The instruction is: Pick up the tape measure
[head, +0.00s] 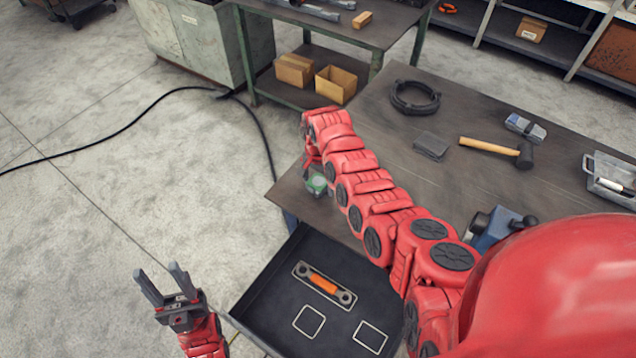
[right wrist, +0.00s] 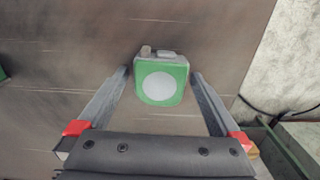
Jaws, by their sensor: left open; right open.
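The tape measure (right wrist: 161,80) is green with a pale round face and a grey top. In the right wrist view it lies on the dark table, between and just beyond the tips of my right gripper (right wrist: 160,78). The gripper is open, with one finger on each side of it. In the head view the tape measure (head: 317,184) shows near the table's left corner, partly covered by my right arm. My left gripper (head: 163,278) is open and empty over the floor at the lower left.
The table (head: 455,105) also holds a coiled black hose (head: 415,97), a dark pad (head: 431,146), a hammer (head: 485,146) and a blue vise (head: 490,228). Floor at left is mostly clear.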

